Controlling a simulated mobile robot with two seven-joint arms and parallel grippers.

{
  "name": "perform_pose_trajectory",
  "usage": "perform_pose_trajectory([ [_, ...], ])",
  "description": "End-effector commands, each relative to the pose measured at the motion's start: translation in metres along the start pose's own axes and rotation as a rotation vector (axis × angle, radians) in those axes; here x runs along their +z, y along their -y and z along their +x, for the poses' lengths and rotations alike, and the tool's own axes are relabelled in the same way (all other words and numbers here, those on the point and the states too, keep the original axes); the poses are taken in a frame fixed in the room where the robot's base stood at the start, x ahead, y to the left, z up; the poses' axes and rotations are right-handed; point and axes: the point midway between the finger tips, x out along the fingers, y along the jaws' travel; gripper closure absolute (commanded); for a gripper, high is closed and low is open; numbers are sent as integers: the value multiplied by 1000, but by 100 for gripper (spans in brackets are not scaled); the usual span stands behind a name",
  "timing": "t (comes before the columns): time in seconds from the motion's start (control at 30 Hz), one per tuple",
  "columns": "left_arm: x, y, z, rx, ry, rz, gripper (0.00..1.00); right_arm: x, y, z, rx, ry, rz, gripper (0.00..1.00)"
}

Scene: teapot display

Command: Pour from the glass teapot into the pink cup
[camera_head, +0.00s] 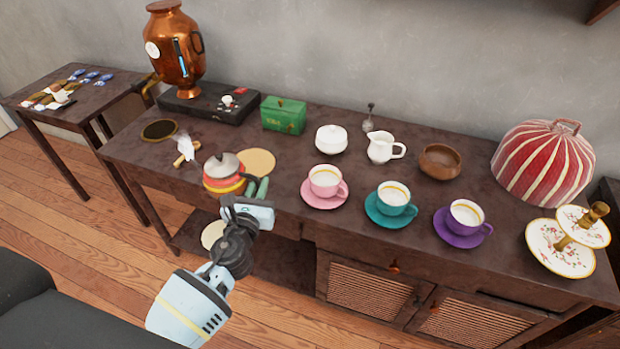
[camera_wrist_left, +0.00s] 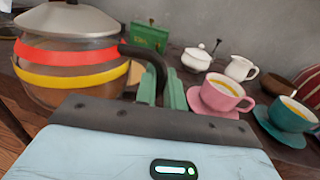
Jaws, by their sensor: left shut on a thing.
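The glass teapot (camera_head: 224,180) has red and yellow bands and a grey metal lid, and stands level near the table's front left. It fills the left of the left wrist view (camera_wrist_left: 75,55), with its dark handle (camera_wrist_left: 140,50) reaching toward my fingers. My left gripper (camera_head: 258,190), with green fingers, is shut on that handle; the fingers also show in the left wrist view (camera_wrist_left: 160,85). I cannot tell whether the teapot touches the table. The pink cup (camera_head: 325,180) sits upright on a pink saucer (camera_head: 323,203), right of the gripper. My right gripper is out of view.
A teal cup (camera_head: 393,196) and a purple cup (camera_head: 465,215) stand on saucers to the right. Behind are a green box (camera_head: 284,115), a white sugar bowl (camera_head: 331,139), a white jug (camera_head: 381,147) and a wooden bowl (camera_head: 440,161). A round tan mat (camera_head: 259,160) lies behind the teapot.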

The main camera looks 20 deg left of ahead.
Motion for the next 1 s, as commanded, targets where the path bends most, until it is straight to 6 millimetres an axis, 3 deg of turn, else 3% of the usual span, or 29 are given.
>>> perform_pose_trajectory([
  [0.17,6,6,-21,-17,6,7,100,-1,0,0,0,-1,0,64],
  [0.47,23,20,-82,-59,6,12,100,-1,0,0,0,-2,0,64],
  [1.0,77,33,-184,-122,6,7,100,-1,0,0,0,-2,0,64],
])
